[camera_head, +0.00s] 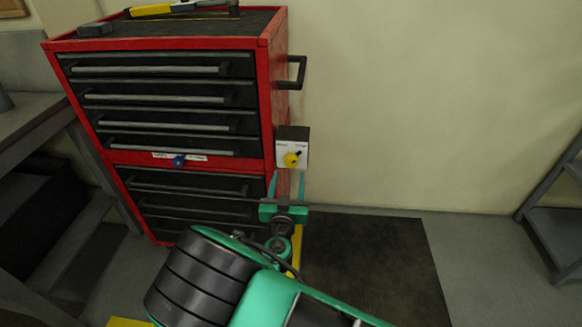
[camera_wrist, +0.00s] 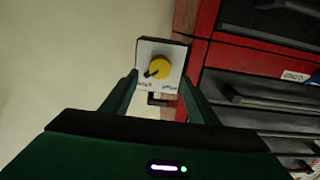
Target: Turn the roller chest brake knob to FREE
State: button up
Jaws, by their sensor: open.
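The red roller chest (camera_head: 270,100) stands at the left in the head view. A small box with a white face (camera_head: 285,148) is on its right side and carries a yellow knob (camera_head: 291,160). The knob also shows in the wrist view (camera_wrist: 160,68), with a dark pointer toward the lower left, near one of two printed labels too small to read. My gripper (camera_head: 287,178) is open just below the box. In the wrist view its green fingers (camera_wrist: 160,80) stand either side of the white face, with the knob between and apparently ahead of them.
A blue knob (camera_head: 179,161) and label strip are on the chest front. A black side handle (camera_head: 292,73) juts out above the box. Tools lie on the chest top. A dark mat (camera_head: 370,265) and open floor lie right, with a grey rack (camera_head: 555,220) beyond.

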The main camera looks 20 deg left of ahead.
aim_at(291, 164)
jog(key=x, duration=0.6)
jog(key=shift+w, duration=0.25)
jog(key=c, duration=1)
